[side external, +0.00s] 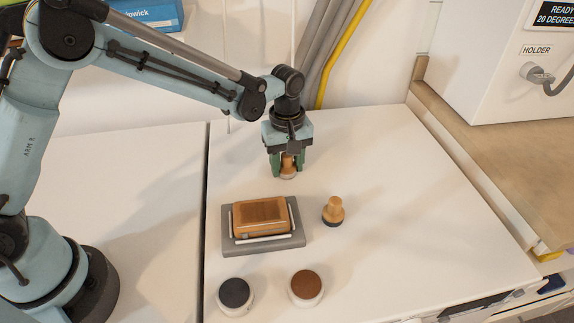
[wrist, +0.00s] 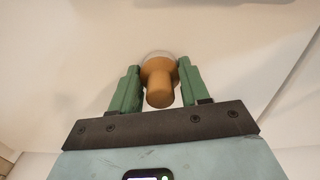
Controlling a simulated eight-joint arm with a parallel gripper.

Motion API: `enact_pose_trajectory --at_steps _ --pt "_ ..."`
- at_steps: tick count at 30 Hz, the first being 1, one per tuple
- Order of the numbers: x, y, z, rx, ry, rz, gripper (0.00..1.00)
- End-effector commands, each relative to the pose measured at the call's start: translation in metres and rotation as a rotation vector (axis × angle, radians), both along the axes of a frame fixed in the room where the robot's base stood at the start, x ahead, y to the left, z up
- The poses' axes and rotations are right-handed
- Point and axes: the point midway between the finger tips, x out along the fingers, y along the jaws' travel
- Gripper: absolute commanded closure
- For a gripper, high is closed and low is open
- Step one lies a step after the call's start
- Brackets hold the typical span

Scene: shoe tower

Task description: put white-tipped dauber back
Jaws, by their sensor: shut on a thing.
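My gripper (side external: 287,168) is shut on a wooden dauber (side external: 288,167) with a pale tip, behind the grey tray. In the wrist view the green fingers of my gripper (wrist: 159,85) flank the dauber's tan knob (wrist: 159,88), and a whitish rim shows beyond it. The dauber appears upright, tip down. I cannot tell whether its tip touches the table. A second wooden dauber (side external: 333,209) with a dark tip stands upright on the white table, to the right of the tray.
A grey tray (side external: 233,249) holds a brown brush-like block (side external: 262,217). Two round pots, one black-topped (side external: 234,293) and one brown-topped (side external: 306,286), stand at the front. A white box (side external: 500,70) sits on the wooden bench at right. Table right of the dark-tipped dauber is clear.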

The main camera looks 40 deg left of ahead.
Motion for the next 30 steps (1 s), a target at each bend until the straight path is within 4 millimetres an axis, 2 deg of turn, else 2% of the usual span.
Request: enact_pose_trajectory --at_steps 8,9,13,23,26,30 --pt "0.000 0.000 -0.003 0.000 0.000 0.000 0.88" --pt "0.000 0.000 -0.003 0.000 0.000 0.000 0.50" --pt "0.000 0.000 -0.003 0.000 0.000 0.000 0.30" --pt "0.000 0.000 -0.001 0.000 0.000 0.000 0.29" --pt "0.000 0.000 0.007 0.000 0.000 0.000 0.29" --pt "0.000 0.000 0.030 0.000 0.000 0.000 0.29"
